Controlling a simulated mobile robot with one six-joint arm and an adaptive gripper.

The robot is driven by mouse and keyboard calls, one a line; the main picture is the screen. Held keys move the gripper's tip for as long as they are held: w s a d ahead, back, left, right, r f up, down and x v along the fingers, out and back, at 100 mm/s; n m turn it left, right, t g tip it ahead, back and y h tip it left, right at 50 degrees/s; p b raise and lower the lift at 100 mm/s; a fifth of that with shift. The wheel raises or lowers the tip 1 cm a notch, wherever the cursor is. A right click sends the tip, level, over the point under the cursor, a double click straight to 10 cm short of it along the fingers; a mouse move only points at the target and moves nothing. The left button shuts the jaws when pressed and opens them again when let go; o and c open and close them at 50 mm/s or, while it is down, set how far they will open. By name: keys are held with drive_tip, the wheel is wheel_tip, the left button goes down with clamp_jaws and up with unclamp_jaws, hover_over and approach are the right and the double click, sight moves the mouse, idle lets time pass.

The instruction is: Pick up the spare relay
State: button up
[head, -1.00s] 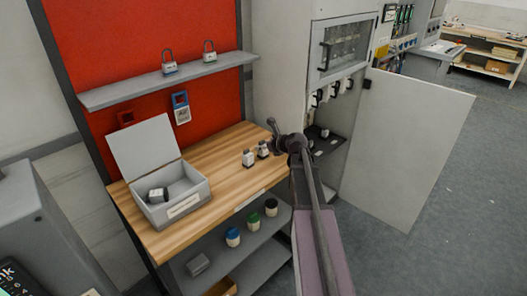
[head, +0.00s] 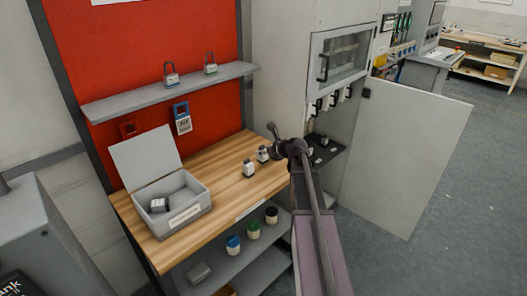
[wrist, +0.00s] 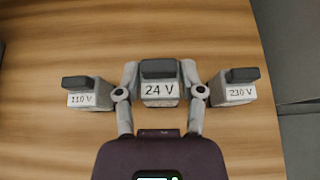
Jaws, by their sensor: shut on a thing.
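Three small relays stand in a row on the wooden bench in the wrist view: one labelled 110 V (wrist: 88,93), one labelled 24 V (wrist: 160,92) and one labelled 230 V (wrist: 235,90). My gripper (wrist: 160,76) is shut on the 24 V relay, a finger on each side. The 110 V and 230 V relays stand just outside the fingers. A similar dark-topped block (head: 158,205) lies in the grey box.
The open grey box (head: 182,218) stands on the left of the wooden bench (head: 225,172). An open cabinet door (head: 408,160) is right of my arm. A shelf (head: 165,92) with padlocks hangs above. Colored-capped items stand on the lower shelf.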

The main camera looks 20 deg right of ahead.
drive_tip(key=shift+r+p, duration=0.3)
drive_tip(key=shift+r, duration=0.35)
drive_tip(key=shift+s+d, duration=0.15)
drive_tip(key=shift+d, duration=0.1)
drive_tip(key=s+d+r+p, duration=0.1)
drive_tip(key=s+d, duration=0.7)
drive_tip(key=d, duration=0.5)
drive_tip(key=shift+r, duration=0.15)
drive_tip(key=shift+s, duration=0.1)
drive_tip(key=shift+r, duration=0.1)
wheel_tip(320, 180, up, 19)
drive_tip(key=p, duration=2)
drive_tip(key=shift+r, duration=0.2)
drive_tip(key=shift+s, duration=0.15)
